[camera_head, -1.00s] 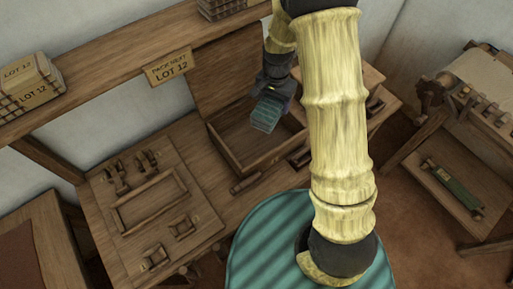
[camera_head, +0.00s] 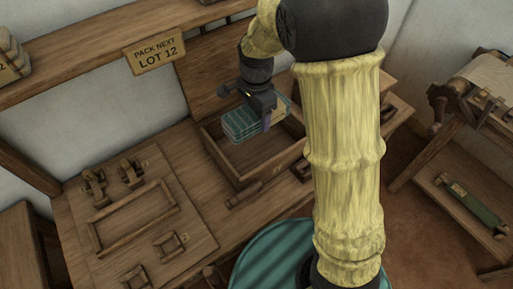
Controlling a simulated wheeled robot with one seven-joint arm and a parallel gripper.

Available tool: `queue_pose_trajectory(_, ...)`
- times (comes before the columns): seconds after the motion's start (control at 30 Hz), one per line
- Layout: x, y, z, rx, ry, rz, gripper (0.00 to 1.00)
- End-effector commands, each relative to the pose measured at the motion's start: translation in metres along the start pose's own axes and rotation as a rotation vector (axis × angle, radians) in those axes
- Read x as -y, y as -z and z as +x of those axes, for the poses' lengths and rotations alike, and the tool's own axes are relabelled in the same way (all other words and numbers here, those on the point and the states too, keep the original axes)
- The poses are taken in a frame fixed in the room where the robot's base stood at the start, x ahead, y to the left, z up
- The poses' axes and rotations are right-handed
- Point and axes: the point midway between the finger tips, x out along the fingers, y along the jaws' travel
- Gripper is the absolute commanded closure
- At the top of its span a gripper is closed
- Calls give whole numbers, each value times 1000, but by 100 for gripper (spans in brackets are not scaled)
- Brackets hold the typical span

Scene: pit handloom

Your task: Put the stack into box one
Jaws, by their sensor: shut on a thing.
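A stack of flat, green-blue striped pieces (camera_head: 243,124) is held by my gripper (camera_head: 264,110) over the far left part of an open wooden box (camera_head: 237,181). My gripper is shut on the stack, and one dark finger shows on its near side. The stack appears to be above the box floor; its exact height is hard to tell. The box has a raised lid (camera_head: 205,85) at its back, and the part of its floor that shows is bare.
A wooden frame board (camera_head: 140,215) with small fittings lies left of the box. A shelf (camera_head: 90,47) with a "PACK NEXT LOT 12" sign (camera_head: 155,54) runs above. A dark roller-shaped piece (camera_head: 243,195) lies before the box. A loom-like stand (camera_head: 470,130) is at right.

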Motion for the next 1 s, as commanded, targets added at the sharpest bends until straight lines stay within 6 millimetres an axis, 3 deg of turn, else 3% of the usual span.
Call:
queue_pose_trajectory(0.4, -1, 0, 60, 0, -4, 0, 61)
queue_pose_trajectory(0.77, 0, 0, 64, 0, -1, -1, 61)
queue_pose_trajectory(1.0, -1, 0, 94, 1, -5, -1, 61)
